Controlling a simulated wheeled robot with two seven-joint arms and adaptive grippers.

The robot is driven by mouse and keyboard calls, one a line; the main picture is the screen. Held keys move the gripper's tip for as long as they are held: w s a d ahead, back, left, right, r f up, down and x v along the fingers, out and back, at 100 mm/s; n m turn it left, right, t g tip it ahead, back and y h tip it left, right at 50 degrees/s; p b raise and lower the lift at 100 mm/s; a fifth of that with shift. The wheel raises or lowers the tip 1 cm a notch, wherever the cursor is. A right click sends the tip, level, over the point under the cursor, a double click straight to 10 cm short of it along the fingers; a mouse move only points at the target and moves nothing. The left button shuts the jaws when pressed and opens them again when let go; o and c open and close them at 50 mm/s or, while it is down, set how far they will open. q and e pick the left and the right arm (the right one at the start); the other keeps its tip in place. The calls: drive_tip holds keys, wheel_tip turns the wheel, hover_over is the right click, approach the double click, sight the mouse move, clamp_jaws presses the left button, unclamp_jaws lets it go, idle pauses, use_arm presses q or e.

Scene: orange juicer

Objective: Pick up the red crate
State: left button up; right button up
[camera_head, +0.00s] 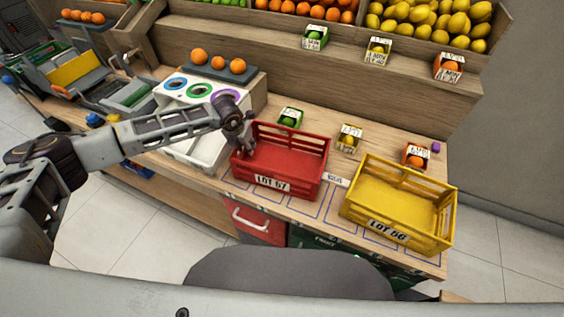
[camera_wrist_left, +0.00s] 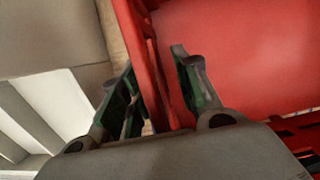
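The red crate (camera_head: 303,186), labelled LOT 67, stands empty on the wooden counter. My left gripper (camera_head: 243,143) is at its left end wall, reaching down over the rim. In the left wrist view the crate (camera_wrist_left: 240,45) fills the right side. There, the fingers of my left gripper (camera_wrist_left: 158,92) are apart on either side of the crate's red wall, one inside and one outside. The wall lies between them, with a gap showing on the inner side. My right gripper is in neither view.
A yellow crate (camera_head: 408,190) stands right of the red one. A white box with coloured rings (camera_head: 200,90) is close on the left. Small fruit boxes, such as the lemon one (camera_head: 349,138), stand behind. The counter's front edge is near.

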use_arm(q)
clamp_jaws()
drive_tip(key=shift+r, duration=0.15)
idle(0.4)
drive_tip(key=shift+r+p, duration=0.2)
drive_tip(key=shift+p, duration=0.2)
wheel_tip(320, 180, up, 10)
drive_tip(key=shift+f+b, duration=0.1)
drive_tip(key=shift+b, duration=1)
